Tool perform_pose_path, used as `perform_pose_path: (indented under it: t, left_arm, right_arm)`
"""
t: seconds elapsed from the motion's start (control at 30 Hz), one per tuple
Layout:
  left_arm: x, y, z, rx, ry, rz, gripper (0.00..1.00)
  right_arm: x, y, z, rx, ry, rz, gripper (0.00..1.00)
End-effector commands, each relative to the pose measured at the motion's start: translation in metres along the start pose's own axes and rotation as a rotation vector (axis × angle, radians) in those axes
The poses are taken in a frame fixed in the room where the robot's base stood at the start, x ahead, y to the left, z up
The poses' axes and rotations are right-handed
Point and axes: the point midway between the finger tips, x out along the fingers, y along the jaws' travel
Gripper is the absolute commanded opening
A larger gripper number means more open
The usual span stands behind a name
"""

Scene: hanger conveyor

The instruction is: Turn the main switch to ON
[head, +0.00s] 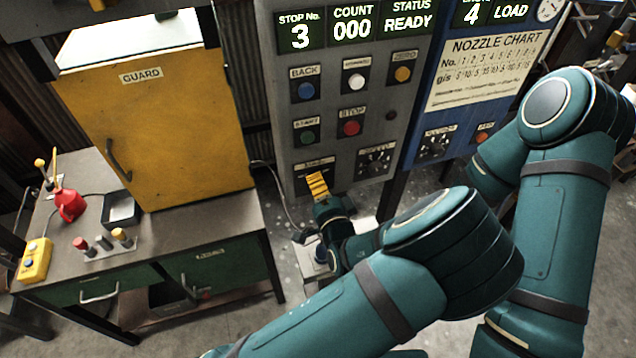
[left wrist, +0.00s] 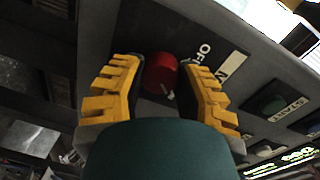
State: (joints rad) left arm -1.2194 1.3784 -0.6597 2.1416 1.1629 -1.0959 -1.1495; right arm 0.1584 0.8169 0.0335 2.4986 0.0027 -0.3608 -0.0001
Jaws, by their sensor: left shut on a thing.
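The main switch is a red round knob (left wrist: 160,70) on a dark plate of the grey panel, seen in the left wrist view. A white mark shows on its rim at the lower right of the picture, near the partly covered OFF lettering. A pale label strip (left wrist: 233,65) lies beside it. My left gripper (head: 318,184) is at the lower left of the grey panel in the head view, and its yellow fingers hide the knob there. In the left wrist view its fingers (left wrist: 160,82) stand on both sides of the knob, shut on it. My right gripper is out of view.
The grey control panel (head: 330,95) carries several buttons above the switch; its display reads STOP No. 3, COUNT 000, READY. A blue panel (head: 460,110) stands to its right. A yellow guard cabinet (head: 150,110) stands on a bench (head: 190,235) at left.

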Motion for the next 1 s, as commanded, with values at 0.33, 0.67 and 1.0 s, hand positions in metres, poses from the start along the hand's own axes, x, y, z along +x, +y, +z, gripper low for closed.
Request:
perform_pose_path:
  t: [0.33, 0.67, 1.0]
  left_arm:
    - [0.0012, -0.0032, -0.0024, 0.070, 0.000, -0.010, 0.00]
    - [0.0012, -0.0032, -0.0026, 0.074, 0.000, -0.010, 0.00]
    - [0.0006, -0.0015, -0.0013, 0.075, -0.002, -0.005, 0.68]
  right_arm:
    - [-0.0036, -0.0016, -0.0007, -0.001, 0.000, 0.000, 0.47]
    - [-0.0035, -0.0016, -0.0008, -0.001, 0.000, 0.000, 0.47]
    - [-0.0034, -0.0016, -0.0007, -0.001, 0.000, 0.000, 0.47]
